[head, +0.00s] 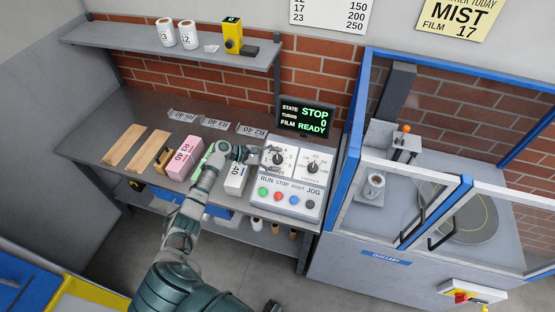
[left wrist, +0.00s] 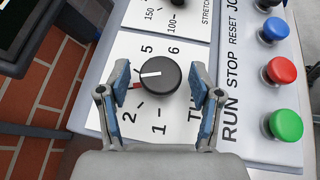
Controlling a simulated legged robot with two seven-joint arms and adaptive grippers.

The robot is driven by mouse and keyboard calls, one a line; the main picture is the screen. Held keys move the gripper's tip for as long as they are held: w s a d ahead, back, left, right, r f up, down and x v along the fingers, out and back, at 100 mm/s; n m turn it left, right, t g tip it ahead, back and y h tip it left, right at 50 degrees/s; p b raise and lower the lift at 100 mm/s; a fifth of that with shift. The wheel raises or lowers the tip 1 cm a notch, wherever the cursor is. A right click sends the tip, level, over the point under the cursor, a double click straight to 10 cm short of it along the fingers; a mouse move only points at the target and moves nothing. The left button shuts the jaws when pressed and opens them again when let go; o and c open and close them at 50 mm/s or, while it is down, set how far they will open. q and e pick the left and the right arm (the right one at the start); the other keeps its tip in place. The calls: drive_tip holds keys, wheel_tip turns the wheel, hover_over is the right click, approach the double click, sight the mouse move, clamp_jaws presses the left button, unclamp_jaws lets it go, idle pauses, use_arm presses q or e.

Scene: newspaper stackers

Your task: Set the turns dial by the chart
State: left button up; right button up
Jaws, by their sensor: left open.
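The turns dial (left wrist: 157,76) is a round black knob with a white pointer line on a white plate; it also shows in the head view (head: 278,158). Its pointer faces left in the left wrist view. The numbers 1, 2, 5 and 6 are readable around it; those between 2 and 5 are hidden by a finger. My left gripper (left wrist: 163,92) is open, its blue-padded fingers on either side of the dial with gaps; it also shows in the head view (head: 264,155). The wall chart (head: 330,12) is cut off at the top; rows 12–150, 17–200 and 23–250 show. My right gripper is not in view.
The weather sign (head: 455,17) reads MIST, FILM 17. The screen (head: 306,118) reads STOP, turns 0, film READY. A second dial (head: 313,167) sits beside the turns dial; coloured buttons, including green RUN (left wrist: 285,125) and red STOP (left wrist: 281,70), are close by.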

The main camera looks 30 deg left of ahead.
use_arm(q)
drive_tip(key=v, duration=1.1)
